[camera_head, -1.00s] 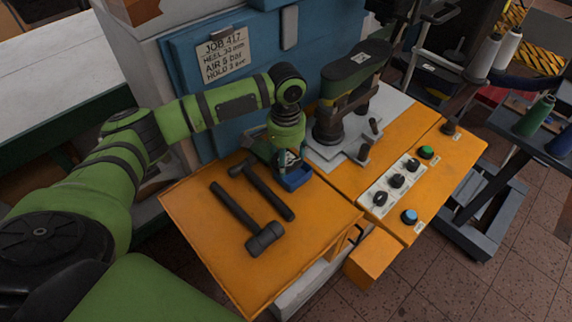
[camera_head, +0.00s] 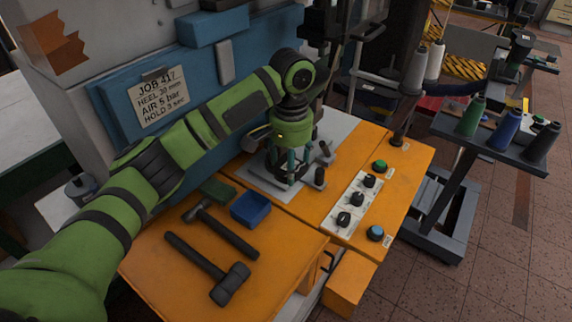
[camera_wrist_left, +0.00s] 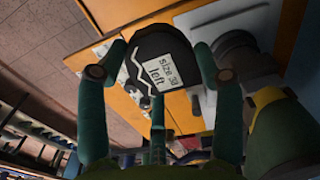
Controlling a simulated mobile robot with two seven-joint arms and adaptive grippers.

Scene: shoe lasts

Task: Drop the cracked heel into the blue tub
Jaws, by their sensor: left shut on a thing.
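My left gripper (camera_head: 288,172) points down over the grey plate of the press, to the right of the blue tub. My right gripper is not in view.
Two hammers (camera_head: 211,268) (camera_head: 228,232) lie left of and in front of the tub. A small green block (camera_head: 217,191) is at the tub's back left. A switch panel (camera_head: 350,204) and buttons are right of the press. Thread spools (camera_head: 507,130) stand far right.

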